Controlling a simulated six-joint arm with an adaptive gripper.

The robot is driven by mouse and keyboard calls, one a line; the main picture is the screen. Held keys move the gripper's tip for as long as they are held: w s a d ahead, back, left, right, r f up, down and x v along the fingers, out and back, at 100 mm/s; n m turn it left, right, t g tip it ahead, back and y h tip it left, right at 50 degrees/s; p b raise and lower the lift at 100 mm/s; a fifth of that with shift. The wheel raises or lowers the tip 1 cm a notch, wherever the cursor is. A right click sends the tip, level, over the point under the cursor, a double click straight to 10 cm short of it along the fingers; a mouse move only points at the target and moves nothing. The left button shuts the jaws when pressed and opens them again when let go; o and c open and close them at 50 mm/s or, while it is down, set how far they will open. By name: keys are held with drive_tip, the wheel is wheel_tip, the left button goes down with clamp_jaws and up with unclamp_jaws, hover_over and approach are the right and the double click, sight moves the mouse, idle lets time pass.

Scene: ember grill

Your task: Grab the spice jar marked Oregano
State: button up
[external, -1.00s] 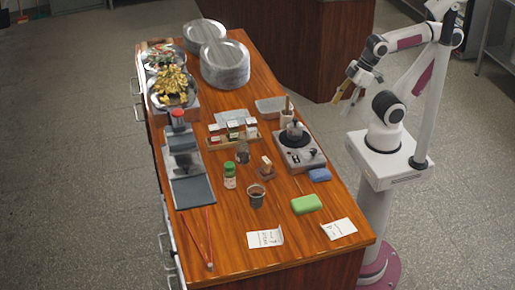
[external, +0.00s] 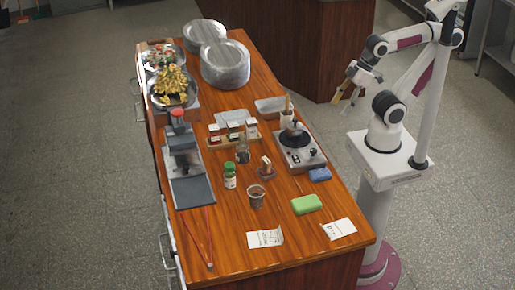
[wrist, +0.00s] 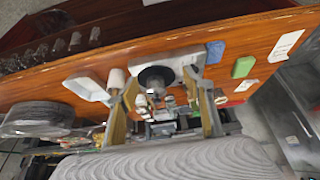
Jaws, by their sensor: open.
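A small jar with a green cap and a pale label (external: 229,176) stands upright on the wooden counter, left of a dark cup. Several small jars sit in a wooden rack (external: 233,142) farther back. The writing on the jars is too small to read, so I cannot tell which is Oregano. My gripper (external: 348,93) hangs open and empty beyond the counter's right edge, well away from the jars. In the wrist view my open gripper (wrist: 163,97) shows its two fingers apart with nothing held between them.
A hotplate with a pot (external: 299,150) stands near the right edge, between my gripper and the jars. A blue block (external: 320,175), a green block (external: 306,204) and a dark cup (external: 256,196) are nearby. Stacked plates (external: 226,66) fill the back.

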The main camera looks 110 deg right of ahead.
drive_tip(key=shift+c, duration=0.7)
drive_tip(key=w+n+t, duration=0.1)
drive_tip(key=w+t, duration=0.3)
drive_tip(key=w, duration=1.9)
drive_tip(key=w+a+f+n+t+y, duration=0.1)
drive_tip(key=w+a+f+y, duration=0.1)
drive_tip(key=w, duration=0.6)
drive_tip(key=w+a+f+n+t+y, duration=0.2)
drive_tip(key=w+a+f, duration=0.3)
drive_tip(key=w, duration=0.4)
drive_tip(key=shift+w+a+y, duration=0.15)
drive_tip(key=shift+a+y, duration=0.15)
drive_tip(key=shift+a, duration=0.5)
drive_tip(key=shift+w+f, duration=0.1)
drive_tip(key=shift+f, duration=0.05)
